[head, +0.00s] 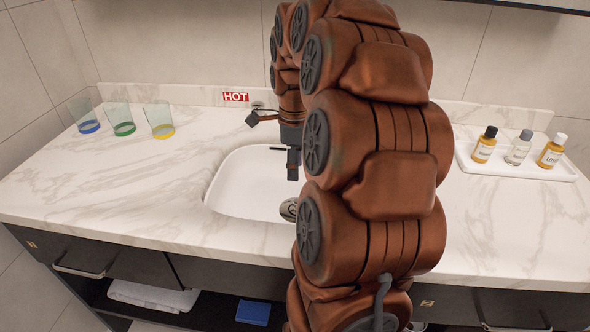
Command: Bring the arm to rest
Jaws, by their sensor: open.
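My arm (390,170) rises in front of the camera and bends over at the top, so its far end hangs down over the sink (240,185). My gripper (292,165) is at that end, dark and pointing down above the basin. It is open, and I see nothing held in it. The arm's near links hide the right part of the sink and part of the counter behind.
Three tinted glasses (123,120) stand at the back left of the marble counter (100,190). A white tray (490,168) with three small bottles (518,148) is at the right. A red HOT label (236,97) marks the backsplash. A towel (150,295) and blue item (253,313) lie below.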

